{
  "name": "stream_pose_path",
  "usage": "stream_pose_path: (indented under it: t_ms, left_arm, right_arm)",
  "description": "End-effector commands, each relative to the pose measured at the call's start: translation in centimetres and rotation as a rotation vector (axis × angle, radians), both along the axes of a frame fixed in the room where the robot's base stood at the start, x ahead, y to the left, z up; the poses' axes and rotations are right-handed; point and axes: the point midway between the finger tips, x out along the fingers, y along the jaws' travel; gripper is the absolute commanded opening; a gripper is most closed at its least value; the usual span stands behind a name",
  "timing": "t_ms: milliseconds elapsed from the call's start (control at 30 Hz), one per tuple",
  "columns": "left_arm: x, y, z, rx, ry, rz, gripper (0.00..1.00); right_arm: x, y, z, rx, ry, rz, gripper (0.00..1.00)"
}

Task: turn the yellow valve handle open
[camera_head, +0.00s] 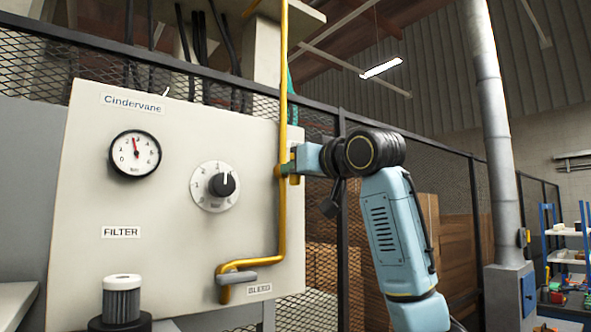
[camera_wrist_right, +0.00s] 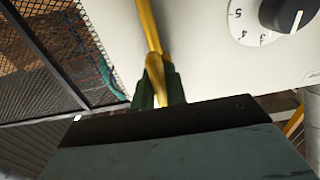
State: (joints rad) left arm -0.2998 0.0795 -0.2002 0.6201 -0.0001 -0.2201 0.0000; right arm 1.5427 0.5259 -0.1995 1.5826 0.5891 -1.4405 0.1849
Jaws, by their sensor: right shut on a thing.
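The yellow valve handle (camera_wrist_right: 156,72) shows in the right wrist view between the two green fingers of my right gripper (camera_wrist_right: 158,88), which is shut on it. In the head view my right gripper (camera_head: 289,168) reaches in from the right to the yellow pipe (camera_head: 283,100) at the right edge of the cream panel (camera_head: 180,240). The handle there is mostly hidden by the fingers and hard to tell from the pipe, so its exact angle is unclear. My left gripper is not in view.
A filter cylinder (camera_head: 121,298) stands at lower left. A mesh fence (camera_head: 455,185) runs behind my right arm.

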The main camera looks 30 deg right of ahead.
Motion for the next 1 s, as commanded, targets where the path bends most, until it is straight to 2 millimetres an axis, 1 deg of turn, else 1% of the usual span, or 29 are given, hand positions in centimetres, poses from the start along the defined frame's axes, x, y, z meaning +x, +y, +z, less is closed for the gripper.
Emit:
stream_pose_path:
  t_ms: [233,267,400,433,667,767,867,967,1000]
  left_arm:
    - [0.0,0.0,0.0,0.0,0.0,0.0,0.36]
    - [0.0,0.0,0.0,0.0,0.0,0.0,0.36]
    - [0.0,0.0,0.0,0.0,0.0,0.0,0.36]
    - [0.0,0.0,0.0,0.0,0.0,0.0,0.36]
    - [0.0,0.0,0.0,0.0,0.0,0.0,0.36]
    - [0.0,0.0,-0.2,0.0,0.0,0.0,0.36]
    - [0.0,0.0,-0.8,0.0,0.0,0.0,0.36]
    - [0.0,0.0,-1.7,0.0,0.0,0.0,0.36]
    - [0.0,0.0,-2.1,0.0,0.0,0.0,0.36]
  right_arm:
    - [0.0,0.0,0.0,0.003,0.0,0.0,0.0]
    - [0.0,0.0,0.0,0.003,0.0,0.001,0.15]
    - [0.0,0.0,0.0,0.002,0.0,0.0,0.33]
    - [0.0,0.0,0.0,0.002,0.0,0.0,0.35]
    - [0.0,0.0,0.0,0.001,-0.001,0.0,0.35]
    - [-0.4,0.0,0.0,0.0,-0.002,0.0,0.35]
    - [-1.4,-0.2,-0.1,0.0,-0.004,-0.001,0.35]
    - [-3.3,-0.3,-0.2,-0.001,-0.005,0.0,0.35]
    - [-4.2,-0.3,-0.2,-0.002,-0.006,0.0,0.35]
